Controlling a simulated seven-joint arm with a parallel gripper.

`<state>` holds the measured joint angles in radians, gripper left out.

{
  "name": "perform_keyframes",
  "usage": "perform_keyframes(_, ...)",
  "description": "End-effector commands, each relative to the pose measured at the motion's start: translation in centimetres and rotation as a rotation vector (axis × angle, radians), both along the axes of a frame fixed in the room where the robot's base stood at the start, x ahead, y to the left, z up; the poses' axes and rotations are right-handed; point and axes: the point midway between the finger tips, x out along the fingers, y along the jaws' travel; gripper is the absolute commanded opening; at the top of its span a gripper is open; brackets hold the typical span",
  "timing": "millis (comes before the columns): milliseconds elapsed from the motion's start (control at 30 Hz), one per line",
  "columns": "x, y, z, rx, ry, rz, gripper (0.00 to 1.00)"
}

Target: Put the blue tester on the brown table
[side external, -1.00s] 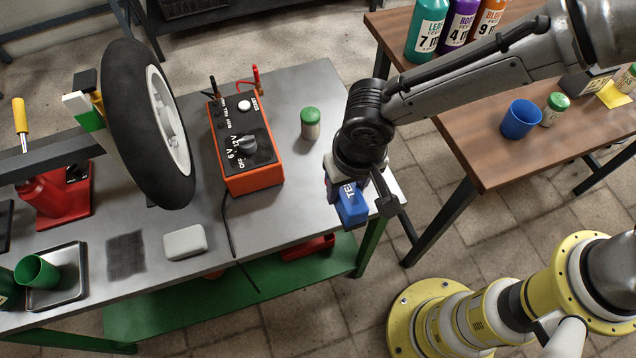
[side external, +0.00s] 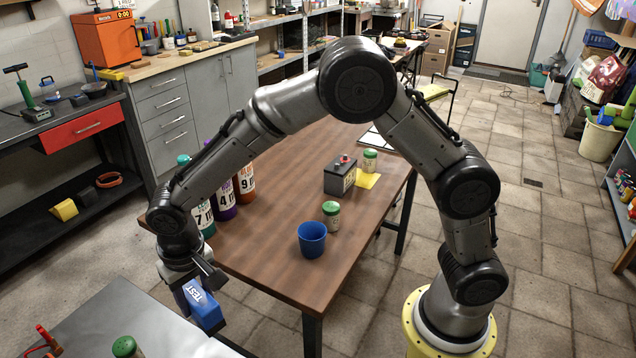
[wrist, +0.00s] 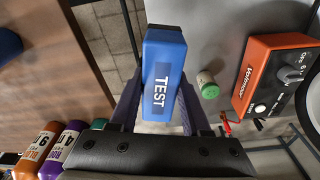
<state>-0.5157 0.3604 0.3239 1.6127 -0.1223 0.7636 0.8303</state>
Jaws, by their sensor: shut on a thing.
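The blue tester (side external: 203,305) is a blue block with a dark label reading TEST. It is held by my gripper (side external: 190,284) in the side view, at the edge of the grey metal bench (side external: 110,325) and left of the brown table (side external: 290,262). In the wrist view the tester (wrist: 163,75) sits between the two fingers of my gripper (wrist: 160,100), which is shut on it. Below it the grey bench and the floor show. The brown table (wrist: 40,85) is at the left of the wrist view.
The table's front middle is clear. An orange charger (wrist: 275,75) and a jar (wrist: 207,85) are on the bench.

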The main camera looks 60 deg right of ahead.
Motion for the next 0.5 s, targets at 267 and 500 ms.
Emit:
perform_keyframes(267,6.5,-12.6,1.7,0.0,-0.001,-0.178,0.0)
perform_keyframes(500,8.7,-24.2,3.1,0.002,-0.002,-0.314,0.0)
